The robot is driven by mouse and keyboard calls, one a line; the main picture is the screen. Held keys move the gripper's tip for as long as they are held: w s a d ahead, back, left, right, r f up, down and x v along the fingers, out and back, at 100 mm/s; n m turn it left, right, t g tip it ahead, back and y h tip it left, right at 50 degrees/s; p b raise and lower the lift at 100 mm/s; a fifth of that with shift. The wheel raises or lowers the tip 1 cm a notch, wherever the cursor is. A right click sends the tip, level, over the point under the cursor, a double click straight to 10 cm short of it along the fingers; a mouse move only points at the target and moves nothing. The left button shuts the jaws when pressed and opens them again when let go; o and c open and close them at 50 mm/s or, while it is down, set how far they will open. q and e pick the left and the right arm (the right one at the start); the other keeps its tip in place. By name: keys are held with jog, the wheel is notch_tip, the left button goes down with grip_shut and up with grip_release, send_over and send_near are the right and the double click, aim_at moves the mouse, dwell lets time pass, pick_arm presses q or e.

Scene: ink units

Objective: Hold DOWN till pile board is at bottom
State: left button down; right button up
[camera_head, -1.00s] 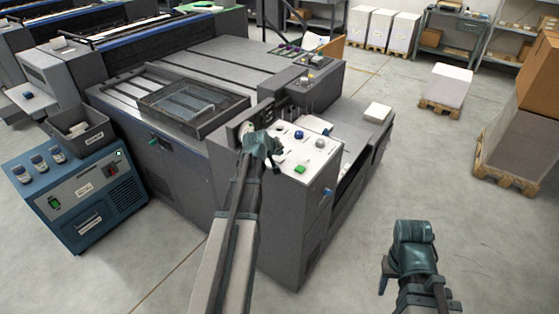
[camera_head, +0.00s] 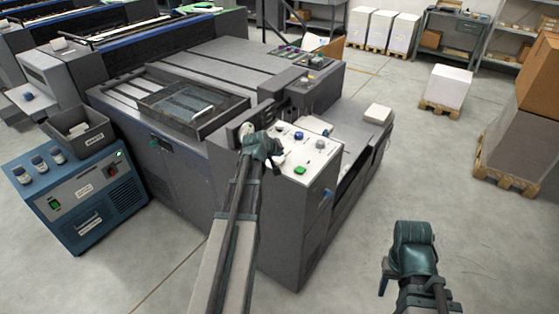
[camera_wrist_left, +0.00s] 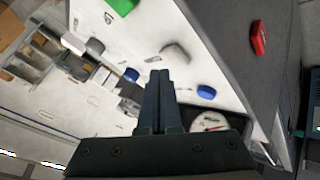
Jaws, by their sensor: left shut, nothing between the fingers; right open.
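The white control panel (camera_head: 312,157) is on the near corner of the grey press (camera_head: 225,60). My left gripper (camera_head: 275,163) is over its left part. In the left wrist view the gripper (camera_wrist_left: 159,76) is shut and empty, its tips close to a grey button (camera_wrist_left: 175,53); I cannot tell whether they touch. A blue button (camera_wrist_left: 206,92), another blue button (camera_wrist_left: 131,74) and a green button (camera_wrist_left: 122,5) are around it. The DOWN label is not readable, and I cannot make out the pile board. My right gripper (camera_head: 384,278) is open, over the floor at lower right.
A round gauge (camera_wrist_left: 209,122) and a red switch (camera_wrist_left: 258,37) are near the left gripper. A blue unit (camera_head: 75,200) with a grey bin (camera_head: 85,142) stands left of the press. Pallets with stacks (camera_head: 447,87) stand at right.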

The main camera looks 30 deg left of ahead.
aim_at(279, 162)
dwell(0.7)
pick_arm(q)
jog(key=shift+f+b, duration=0.4)
jog(key=shift+b, duration=0.05)
jog(key=shift+f+b, duration=0.45)
dwell(0.5)
dwell(2.1)
jog(key=shift+r+p, duration=0.9)
notch_tip(279, 162, up, 5)
jog(key=p, duration=0.5)
